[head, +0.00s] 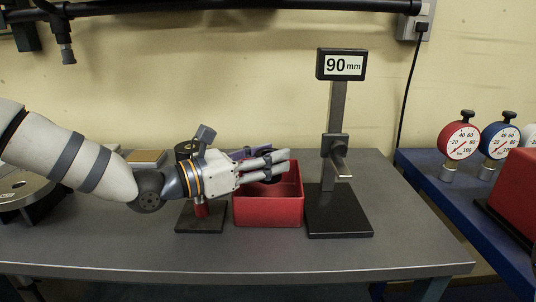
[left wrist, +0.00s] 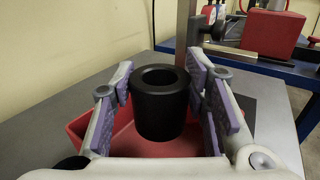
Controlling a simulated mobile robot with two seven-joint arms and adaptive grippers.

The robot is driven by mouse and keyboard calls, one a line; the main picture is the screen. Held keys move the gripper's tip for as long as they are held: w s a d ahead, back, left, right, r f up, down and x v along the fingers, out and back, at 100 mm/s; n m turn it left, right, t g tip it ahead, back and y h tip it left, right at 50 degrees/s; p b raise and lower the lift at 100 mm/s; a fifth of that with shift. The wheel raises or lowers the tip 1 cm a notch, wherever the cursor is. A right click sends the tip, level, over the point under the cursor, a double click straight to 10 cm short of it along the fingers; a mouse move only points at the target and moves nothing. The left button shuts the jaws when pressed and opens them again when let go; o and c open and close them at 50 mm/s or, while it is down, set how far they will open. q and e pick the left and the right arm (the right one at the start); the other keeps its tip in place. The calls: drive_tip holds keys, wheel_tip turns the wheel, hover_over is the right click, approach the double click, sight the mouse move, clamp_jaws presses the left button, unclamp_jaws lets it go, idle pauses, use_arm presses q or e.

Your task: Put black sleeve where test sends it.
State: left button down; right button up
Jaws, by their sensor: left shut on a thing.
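My left gripper (head: 275,164) reaches in from the left, over the red box (head: 268,212). In the left wrist view, the black sleeve (left wrist: 160,108) is upright with its round hole facing up, between the purple-padded fingers of my left gripper (left wrist: 165,95). The gripper is shut on it. In the head view the fingers hide most of the sleeve. The red box also shows below the sleeve in the left wrist view (left wrist: 150,146). A test stand (head: 337,110) just right of the box has a display (head: 341,65) reading 90 mm. My right gripper is not in view.
A small dark stand with a red post (head: 201,211) is left of the box, partly behind my wrist. A dark round part (head: 186,150) and a tan block (head: 147,157) lie behind. Red (head: 459,140) and blue (head: 499,141) gauges stand on the blue table at right. The bench front is clear.

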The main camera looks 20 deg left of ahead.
use_arm(q)
drive_tip(key=shift+f, duration=0.55)
drive_tip(key=c, duration=0.9)
unclamp_jaws()
drive_tip(key=shift+s+f, duration=0.1)
drive_tip(key=shift+f, duration=0.2)
drive_tip(key=shift+c, duration=0.2)
drive_tip(key=shift+f, duration=0.25)
drive_tip(key=shift+r, duration=0.45)
drive_tip(key=r+v, duration=0.1)
drive_tip(key=v, duration=1)
drive_tip(key=shift+s+a+r, duration=0.2)
drive_tip(key=shift+s+a, duration=0.05)
drive_tip(key=shift+a, duration=0.05)
